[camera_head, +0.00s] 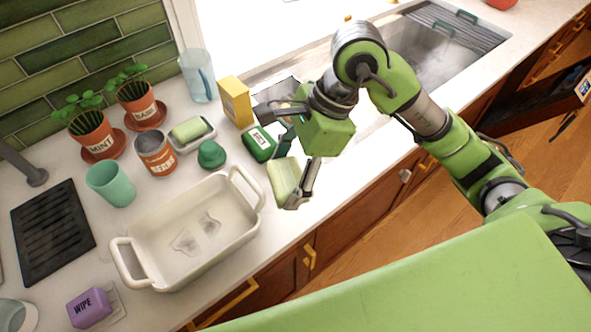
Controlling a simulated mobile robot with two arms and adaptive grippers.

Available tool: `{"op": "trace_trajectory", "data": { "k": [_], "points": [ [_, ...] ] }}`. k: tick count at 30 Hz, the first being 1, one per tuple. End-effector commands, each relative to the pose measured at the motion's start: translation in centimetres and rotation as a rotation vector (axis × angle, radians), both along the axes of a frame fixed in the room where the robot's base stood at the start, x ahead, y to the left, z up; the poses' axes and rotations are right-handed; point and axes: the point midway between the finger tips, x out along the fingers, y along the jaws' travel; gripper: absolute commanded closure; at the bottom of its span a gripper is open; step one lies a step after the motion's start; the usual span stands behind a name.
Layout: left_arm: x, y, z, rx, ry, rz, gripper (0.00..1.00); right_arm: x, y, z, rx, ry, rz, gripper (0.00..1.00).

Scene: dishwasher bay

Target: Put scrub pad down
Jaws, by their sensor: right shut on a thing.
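My right gripper (296,178) hangs over the counter's front part, fingers pointing down. It is shut on a pale yellow-green block, which I take to be the scrub pad (283,179). The pad is tilted and sits just right of the white baking dish (140,246), near its right handle. Part of the pad is hidden by the finger, and I cannot tell whether it touches the counter. My left gripper is out of view.
A dark green labelled block (259,144) lies just behind the pad. A yellow box (236,102), a green dome-shaped item (211,155) and a soap dish (207,137) stand farther left. The sink (432,62) is at upper right. Counter right of the gripper is clear.

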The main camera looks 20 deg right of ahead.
Motion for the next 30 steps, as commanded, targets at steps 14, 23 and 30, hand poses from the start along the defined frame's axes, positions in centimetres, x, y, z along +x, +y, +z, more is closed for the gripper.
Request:
{"op": "trace_trajectory", "data": {
  "k": [14, 23, 30],
  "points": [
    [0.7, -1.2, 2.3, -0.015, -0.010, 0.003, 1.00, 5.4, -2.5, -5.8, 0.001, 0.000, 0.001, 0.54],
    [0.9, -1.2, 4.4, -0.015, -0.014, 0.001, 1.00, 6.0, -2.8, -9.1, 0.002, 0.005, 0.001, 0.54],
    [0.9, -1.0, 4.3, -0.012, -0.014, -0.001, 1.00, 6.1, -2.9, -9.8, 0.000, -0.001, 0.002, 0.54]
  ]
}}
